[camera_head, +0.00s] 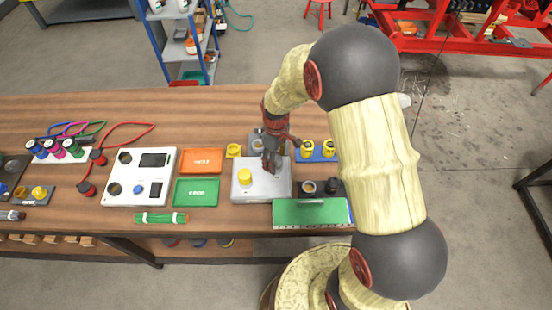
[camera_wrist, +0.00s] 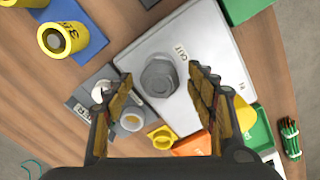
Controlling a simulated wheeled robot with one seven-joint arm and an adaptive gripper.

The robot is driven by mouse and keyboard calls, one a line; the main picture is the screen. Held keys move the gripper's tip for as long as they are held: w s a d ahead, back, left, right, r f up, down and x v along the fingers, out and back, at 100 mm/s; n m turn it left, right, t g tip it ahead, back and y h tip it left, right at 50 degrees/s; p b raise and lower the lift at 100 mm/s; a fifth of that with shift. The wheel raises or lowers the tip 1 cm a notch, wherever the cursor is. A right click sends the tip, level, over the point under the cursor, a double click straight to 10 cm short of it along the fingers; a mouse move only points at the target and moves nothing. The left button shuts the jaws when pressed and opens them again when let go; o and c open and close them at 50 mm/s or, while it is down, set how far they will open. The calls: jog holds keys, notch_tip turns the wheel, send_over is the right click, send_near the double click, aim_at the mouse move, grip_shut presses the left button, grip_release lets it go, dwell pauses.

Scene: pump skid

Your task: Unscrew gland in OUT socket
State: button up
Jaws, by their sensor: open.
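The grey pump box (camera_head: 262,192) stands on the wooden bench, and its pale top (camera_wrist: 205,50) fills the middle of the wrist view. A dark grey hex gland (camera_wrist: 160,77) sits in the box top beside the OUT label. My gripper (camera_head: 270,167) is above the box, pointing down. In the wrist view my gripper (camera_wrist: 161,82) is open, with one finger on each side of the gland and a visible gap to it. Contact does not show. A yellow part (camera_head: 244,177) sits at the IN end, partly hidden by a finger in the wrist view (camera_wrist: 246,116).
A grey holder with a round fitting (camera_wrist: 131,120) and a loose yellow hex piece (camera_wrist: 161,138) lie close to the box. A blue block (camera_head: 317,155) with yellow cylinders is behind right. Orange (camera_head: 202,160) and green (camera_head: 196,193) trays stand left; a green case (camera_head: 310,212) is in front.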

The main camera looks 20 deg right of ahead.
jog(key=m, duration=0.4)
jog(key=shift+p, duration=0.35)
jog(key=m, duration=0.5)
jog(key=shift+p, duration=0.3)
jog(key=c, duration=0.3)
jog(key=c, duration=0.8)
jog(key=shift+c, duration=0.4)
jog(key=n, duration=0.4)
jog(key=n+p, duration=0.1)
jog(key=n, duration=0.4)
